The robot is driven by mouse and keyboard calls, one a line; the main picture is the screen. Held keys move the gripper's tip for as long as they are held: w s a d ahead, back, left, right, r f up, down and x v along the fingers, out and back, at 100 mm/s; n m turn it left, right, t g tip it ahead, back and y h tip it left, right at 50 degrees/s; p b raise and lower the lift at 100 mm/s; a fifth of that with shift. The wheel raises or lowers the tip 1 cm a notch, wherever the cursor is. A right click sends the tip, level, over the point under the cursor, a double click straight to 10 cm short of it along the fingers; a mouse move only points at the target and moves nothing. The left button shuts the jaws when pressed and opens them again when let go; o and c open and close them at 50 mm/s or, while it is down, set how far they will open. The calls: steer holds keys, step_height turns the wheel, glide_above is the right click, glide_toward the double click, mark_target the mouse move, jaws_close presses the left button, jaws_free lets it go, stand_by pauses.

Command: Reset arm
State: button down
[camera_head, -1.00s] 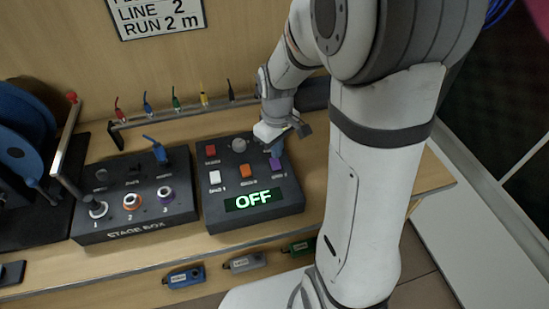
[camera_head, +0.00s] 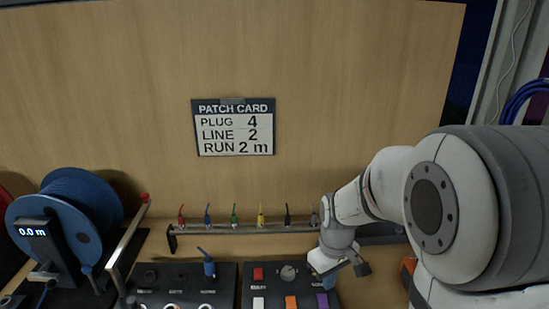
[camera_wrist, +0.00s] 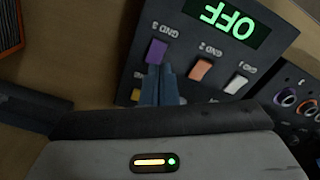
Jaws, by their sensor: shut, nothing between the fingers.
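My gripper (camera_head: 328,278) hangs over the far right part of the black button box (camera_head: 247,292). Its fingers are together and empty in the wrist view (camera_wrist: 160,78). There the fingertips show just beside the purple button (camera_wrist: 156,50); I cannot tell whether they touch it. The orange button (camera_wrist: 201,69) and white button (camera_wrist: 236,84) are clear of the fingers. A yellow button (camera_wrist: 136,96) is partly hidden by them. The display (camera_wrist: 230,22) reads OFF, upside down in that view. My arm comes in from the right of the head view.
A patch card (camera_head: 233,127) on the wooden wall reads plug 4, line 2, run 2 m. Several coloured plugs (camera_head: 235,213) stand along a rail behind the boxes. The stage box (camera_head: 180,285) is to the left, with a blue cable reel (camera_head: 80,205) reading 0.0 m beyond it.

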steer(key=s+r+m+t, duration=0.2)
steer(key=s+r+m, duration=0.3)
steer(key=s+r, duration=0.4)
steer(key=s, duration=0.4)
steer(key=shift+s+r+m+t, duration=0.2)
steer(key=shift+r+m+t, duration=0.05)
steer(key=shift+m+t, duration=0.05)
